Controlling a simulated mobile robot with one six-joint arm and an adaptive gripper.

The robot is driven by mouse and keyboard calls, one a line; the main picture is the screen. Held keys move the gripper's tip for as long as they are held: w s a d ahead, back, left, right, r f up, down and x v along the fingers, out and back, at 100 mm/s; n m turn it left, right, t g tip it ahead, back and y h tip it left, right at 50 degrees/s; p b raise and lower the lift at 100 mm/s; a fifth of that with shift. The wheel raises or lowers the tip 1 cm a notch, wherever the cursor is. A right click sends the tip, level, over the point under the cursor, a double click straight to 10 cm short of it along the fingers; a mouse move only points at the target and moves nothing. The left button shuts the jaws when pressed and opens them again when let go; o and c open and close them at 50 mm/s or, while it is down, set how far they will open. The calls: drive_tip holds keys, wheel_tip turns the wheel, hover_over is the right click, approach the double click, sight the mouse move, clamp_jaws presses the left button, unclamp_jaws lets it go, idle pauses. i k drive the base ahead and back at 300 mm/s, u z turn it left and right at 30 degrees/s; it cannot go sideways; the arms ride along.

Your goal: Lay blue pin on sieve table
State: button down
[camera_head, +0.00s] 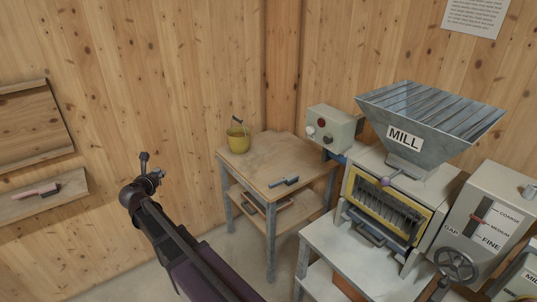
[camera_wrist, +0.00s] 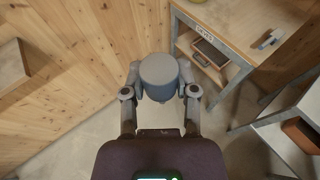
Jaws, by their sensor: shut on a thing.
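My gripper (camera_wrist: 158,92) is shut on the blue pin (camera_wrist: 158,72), whose rounded blue-grey end shows between the two fingers in the wrist view. In the head view my gripper (camera_head: 150,176) is in the air left of the sieve table, with a small bit of the blue pin (camera_head: 157,174) showing at its tip. The sieve table (camera_head: 262,160) has a wooden top on grey legs and stands in the corner. The pin is apart from the table.
A lower shelf holds a framed item (camera_wrist: 209,53). The mill (camera_head: 390,200) stands right. A wall shelf (camera_head: 40,202) is left. The tabletop's middle is clear.

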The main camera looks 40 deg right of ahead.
sight(261, 169)
drive_tip(key=z, duration=0.25)
drive_tip(key=i, duration=0.65)
drive_tip(key=z, duration=0.6)
drive_tip(key=i, duration=0.7)
drive_tip(key=z, duration=0.4)
